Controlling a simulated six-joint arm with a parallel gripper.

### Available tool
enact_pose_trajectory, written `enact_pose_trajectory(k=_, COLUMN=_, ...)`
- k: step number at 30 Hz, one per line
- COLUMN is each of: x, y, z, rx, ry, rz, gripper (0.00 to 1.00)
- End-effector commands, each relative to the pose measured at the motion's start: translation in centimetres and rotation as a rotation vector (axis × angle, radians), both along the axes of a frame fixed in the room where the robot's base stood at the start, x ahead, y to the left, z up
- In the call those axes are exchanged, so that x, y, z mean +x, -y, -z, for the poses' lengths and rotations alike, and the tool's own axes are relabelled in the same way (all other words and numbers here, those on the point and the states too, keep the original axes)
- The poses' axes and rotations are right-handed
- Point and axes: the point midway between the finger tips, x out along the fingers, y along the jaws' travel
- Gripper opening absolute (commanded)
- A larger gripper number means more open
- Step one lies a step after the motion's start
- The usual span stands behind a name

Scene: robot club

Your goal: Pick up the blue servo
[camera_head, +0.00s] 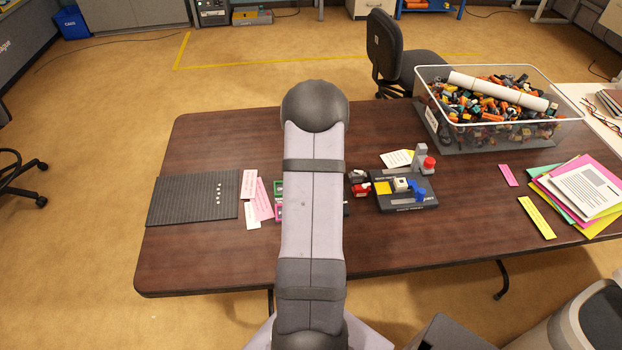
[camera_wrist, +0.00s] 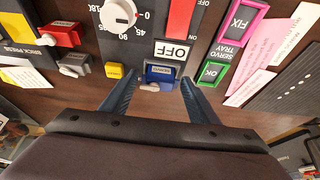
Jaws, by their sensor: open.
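The blue servo (camera_wrist: 160,74) is in the wrist view, a small block with a white label on top and a pale horn at its near side. It sits at the near edge of a dark panel, just below an OFF label. My gripper (camera_wrist: 157,80) is open, one blue finger on each side of the servo with a gap to both. I cannot tell how high the fingertips are above it. In the head view my arm covers this spot, and neither the servo nor my gripper shows.
A brick press (camera_head: 405,204) stands right of my arm. A full clear bin (camera_head: 495,122) is at the table's back right.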

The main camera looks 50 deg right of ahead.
Motion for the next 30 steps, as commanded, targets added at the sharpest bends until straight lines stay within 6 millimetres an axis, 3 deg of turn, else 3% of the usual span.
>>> enact_pose_trajectory(k=4, x=0.0, y=0.0, z=0.0, rx=0.0, ry=0.0, rz=0.0, gripper=0.55)
enact_pose_trajectory(k=9, x=0.0, y=0.0, z=0.0, rx=0.0, ry=0.0, rz=0.0, gripper=0.23)
enact_pose_trajectory(k=20, x=0.0, y=0.0, z=-0.5, rx=-0.002, ry=0.001, rz=-0.001, gripper=0.23)
enact_pose_trajectory(k=30, x=0.1, y=0.1, z=-5.3, rx=-0.005, ry=0.003, rz=-0.001, gripper=0.23)
